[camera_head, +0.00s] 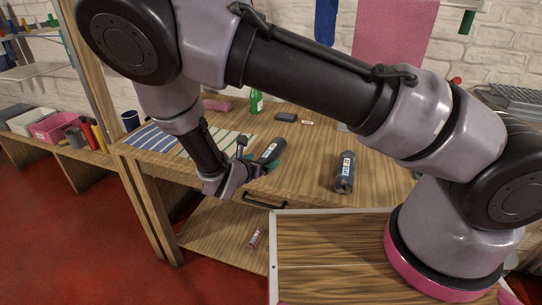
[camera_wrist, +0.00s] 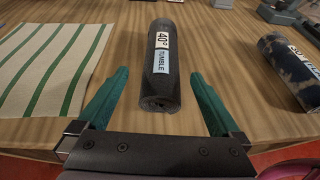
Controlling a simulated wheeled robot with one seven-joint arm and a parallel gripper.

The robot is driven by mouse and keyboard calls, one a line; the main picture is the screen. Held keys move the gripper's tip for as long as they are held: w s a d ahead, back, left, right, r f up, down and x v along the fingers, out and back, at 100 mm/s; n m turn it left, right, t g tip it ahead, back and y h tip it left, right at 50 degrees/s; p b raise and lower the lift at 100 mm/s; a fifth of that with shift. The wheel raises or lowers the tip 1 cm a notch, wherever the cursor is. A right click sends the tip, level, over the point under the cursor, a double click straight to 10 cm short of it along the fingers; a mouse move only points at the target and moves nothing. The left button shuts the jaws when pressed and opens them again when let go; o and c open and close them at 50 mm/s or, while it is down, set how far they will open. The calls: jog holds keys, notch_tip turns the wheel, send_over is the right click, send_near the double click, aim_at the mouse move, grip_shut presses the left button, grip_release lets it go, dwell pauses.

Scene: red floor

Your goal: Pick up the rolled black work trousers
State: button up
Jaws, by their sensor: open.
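The rolled black work trousers (camera_wrist: 160,88) lie on the wooden table as a dark roll with a white and light-blue label reading "40°" and "TUMBLE". In the wrist view the roll points away from me, its near end facing me. It also shows in the head view (camera_head: 272,149), just beyond my gripper (camera_head: 257,156). My gripper is open and empty. In the wrist view its two teal fingers (camera_wrist: 159,76) appear on either side of the roll, with gaps on both sides. I cannot tell how far the fingertips are above the table.
A green-striped cloth (camera_wrist: 52,65) lies left of the roll. A mottled dark-blue roll (camera_wrist: 286,70) lies to the right, also visible in the head view (camera_head: 345,174). A green bottle (camera_head: 256,102) and a small dark box (camera_head: 286,117) stand farther back. The table's front edge is near.

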aim_at(278, 145)
jog(key=x, duration=0.5)
jog(key=shift+w+d+f, duration=0.1)
jog(key=shift+w+d, duration=0.05)
jog(key=shift+w, duration=0.15)
grip_shut()
